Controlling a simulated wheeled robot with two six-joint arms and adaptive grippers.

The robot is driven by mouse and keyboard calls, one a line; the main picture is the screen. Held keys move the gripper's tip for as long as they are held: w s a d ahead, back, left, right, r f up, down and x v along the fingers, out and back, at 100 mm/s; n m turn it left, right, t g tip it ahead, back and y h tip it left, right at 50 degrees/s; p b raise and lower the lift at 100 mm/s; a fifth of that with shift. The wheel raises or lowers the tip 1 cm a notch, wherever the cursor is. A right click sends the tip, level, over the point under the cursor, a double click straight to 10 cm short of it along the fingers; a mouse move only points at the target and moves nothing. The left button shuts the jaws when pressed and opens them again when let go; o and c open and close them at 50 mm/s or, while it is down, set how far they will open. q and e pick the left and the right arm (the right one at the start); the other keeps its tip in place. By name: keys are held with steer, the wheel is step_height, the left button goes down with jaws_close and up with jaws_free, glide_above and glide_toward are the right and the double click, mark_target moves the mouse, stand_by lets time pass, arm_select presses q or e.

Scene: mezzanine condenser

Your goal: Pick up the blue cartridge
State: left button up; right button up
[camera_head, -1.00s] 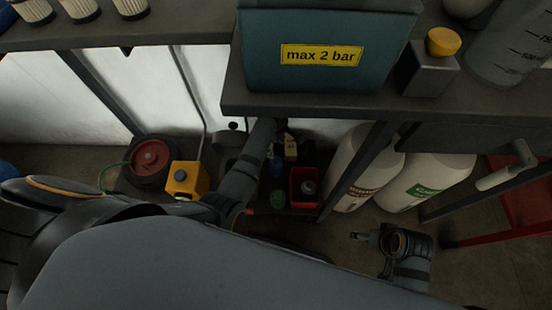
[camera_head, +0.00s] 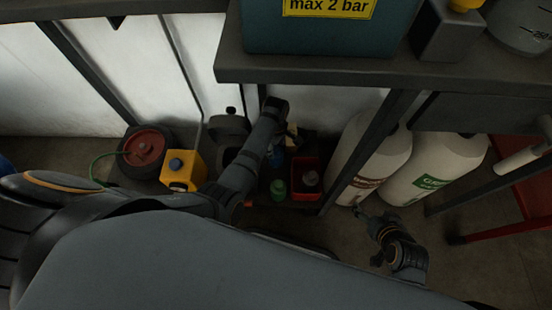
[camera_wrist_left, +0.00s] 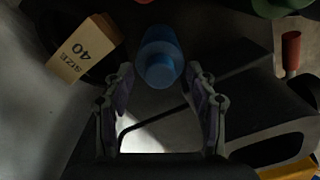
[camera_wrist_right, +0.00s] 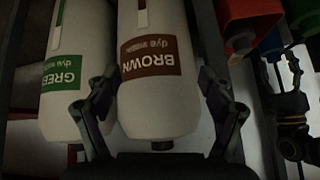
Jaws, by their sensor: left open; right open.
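The blue cartridge (camera_wrist_left: 158,48) is at the top centre of the left wrist view, seen nearly end-on. My left gripper (camera_wrist_left: 160,74) is open, with one finger on each side of the cartridge's near end. Whether the fingers touch it cannot be told. In the head view a small dark-blue patch (camera_head: 278,157), likely the cartridge, shows beside my left arm on the low shelf. My left fingers are not clear there. My right gripper (camera_wrist_right: 155,84) is open and empty, in front of the brown-dye bottle; it also shows low right in the head view (camera_head: 363,213).
A "SIZE 40" carton (camera_wrist_left: 84,48) lies beside the cartridge. A red bin (camera_head: 306,180) and a green item (camera_head: 278,189) are close by. Dye bottles labelled BROWN (camera_wrist_right: 155,100) and GREEN (camera_wrist_right: 72,80) stand right. The bench (camera_head: 300,72) overhangs the shelf.

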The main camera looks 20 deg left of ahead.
arm_select(q)
steer(key=shift+f, duration=0.35)
jaws_close()
arm_select(e)
steer(key=shift+w+d+r+t, duration=0.1)
steer(key=shift+w+r+t, duration=0.4)
steer(key=shift+w+r, duration=0.3)
steer(key=shift+w+f, duration=0.1)
